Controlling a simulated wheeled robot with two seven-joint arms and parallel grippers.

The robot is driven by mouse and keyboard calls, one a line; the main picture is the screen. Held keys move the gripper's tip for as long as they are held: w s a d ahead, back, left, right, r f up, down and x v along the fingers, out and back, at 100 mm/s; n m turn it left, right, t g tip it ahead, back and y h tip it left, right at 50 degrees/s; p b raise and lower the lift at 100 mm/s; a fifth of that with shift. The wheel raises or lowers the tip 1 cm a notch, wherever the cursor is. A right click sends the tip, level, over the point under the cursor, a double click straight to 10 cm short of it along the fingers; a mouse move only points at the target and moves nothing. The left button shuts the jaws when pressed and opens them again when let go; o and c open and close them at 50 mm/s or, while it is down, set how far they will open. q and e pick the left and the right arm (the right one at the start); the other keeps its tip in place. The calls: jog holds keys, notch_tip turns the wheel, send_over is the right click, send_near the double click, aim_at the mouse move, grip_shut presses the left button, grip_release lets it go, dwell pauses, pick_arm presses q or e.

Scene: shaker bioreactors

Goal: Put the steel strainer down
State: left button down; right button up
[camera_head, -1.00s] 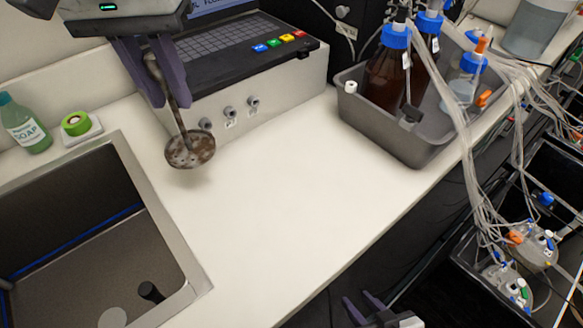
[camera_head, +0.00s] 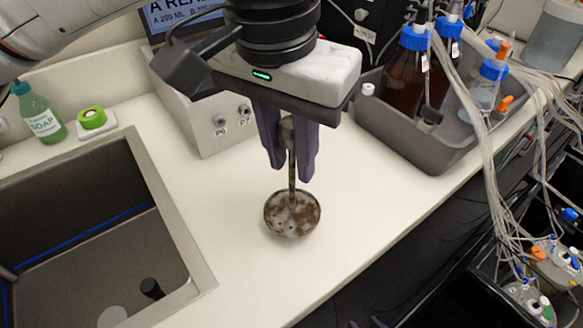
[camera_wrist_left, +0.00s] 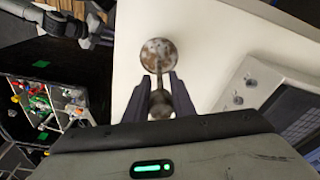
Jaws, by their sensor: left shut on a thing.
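The steel strainer (camera_head: 292,214) has a round, brown-stained perforated bowl and a thin upright handle. My left gripper (camera_head: 288,160) is shut on the top of its handle, over the middle of the white counter (camera_head: 240,265). The bowl hangs below the fingers; I cannot tell whether it touches the counter. In the left wrist view the strainer bowl (camera_wrist_left: 158,56) lies beyond the fingertips (camera_wrist_left: 161,82). My right gripper (camera_head: 367,323) shows only its fingertips, apart, at the bottom edge of the head view, off the counter.
A control box (camera_head: 205,120) stands behind. A grey tray (camera_head: 405,135) with bottles is at right. The counter around the strainer is clear.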

aim_at(290, 166)
pick_arm(q)
jog(key=shift+f, duration=1.45)
jog(key=c, duration=1.5)
grip_release()
jog(key=shift+f, duration=0.1)
jog(key=r, duration=0.4)
jog(key=s+r, duration=0.1)
jog(key=r, duration=0.3)
jog(key=a+r, duration=0.1)
jog(key=r, duration=0.3)
jog(key=shift+s+r+p, duration=0.15)
jog(key=shift+s+p, duration=0.1)
jog(key=shift+p, duration=0.15)
